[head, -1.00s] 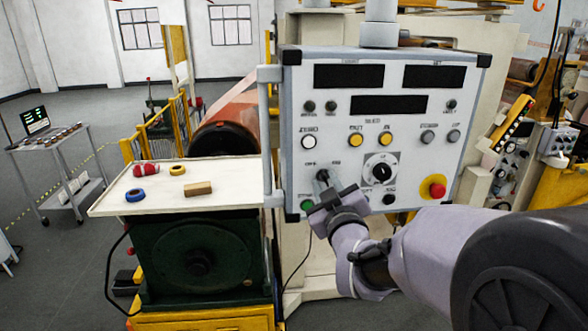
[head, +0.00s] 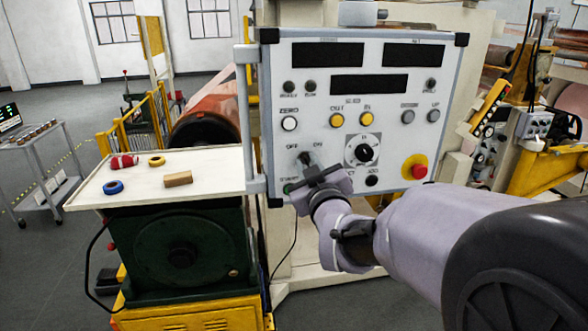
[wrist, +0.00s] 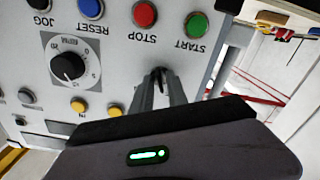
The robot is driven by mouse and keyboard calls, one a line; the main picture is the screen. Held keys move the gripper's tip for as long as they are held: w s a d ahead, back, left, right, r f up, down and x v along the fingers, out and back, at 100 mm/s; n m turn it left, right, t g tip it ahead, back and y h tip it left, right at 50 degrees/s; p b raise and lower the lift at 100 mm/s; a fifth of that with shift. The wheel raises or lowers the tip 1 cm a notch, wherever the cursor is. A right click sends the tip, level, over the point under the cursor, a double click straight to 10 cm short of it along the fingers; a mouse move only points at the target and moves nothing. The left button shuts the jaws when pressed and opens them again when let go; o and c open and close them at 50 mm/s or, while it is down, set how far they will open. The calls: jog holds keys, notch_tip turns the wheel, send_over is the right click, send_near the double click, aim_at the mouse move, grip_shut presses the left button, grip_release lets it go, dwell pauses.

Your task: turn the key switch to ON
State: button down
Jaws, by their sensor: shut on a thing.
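The key switch (head: 304,157) is on the lower left of the grey control panel (head: 275,110), between the OFF and ON labels in the head view. My gripper (head: 308,166) reaches it from the front, its fingers at the panel face. In the wrist view my gripper (wrist: 158,80) has its two fingers close together, shut on the key, with only a dark bit showing between the tips. The fingers hide most of the key, so its exact angle cannot be told.
The green START button (wrist: 196,25), red STOP button (wrist: 144,13) and speed dial (wrist: 68,66) are near the fingers. A red emergency button (head: 415,167) is at the panel's lower right. A white shelf (head: 215,163) on the left holds tape rolls, a red item and a wooden block.

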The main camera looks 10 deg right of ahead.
jog(key=m+b, duration=0.1)
jog(key=b, duration=0.1)
jog(key=m+b, duration=0.1)
jog(key=b, duration=0.2)
jog(key=shift+f+m, duration=0.3)
jog(key=shift+f, duration=0.1)
jog(key=m+b, duration=0.2)
jog(key=b, duration=0.2)
jog(key=shift+m, duration=0.3)
jog(key=shift+r+m+b, duration=0.2)
jog(key=shift+m+b, duration=1.1)
jog(key=shift+b, duration=0.4)
jog(key=shift+r+m+b, duration=0.2)
jog(key=shift+m+b, duration=1.1)
jog(key=shift+b, duration=0.35)
jog(key=c, duration=1.6)
grip_release()
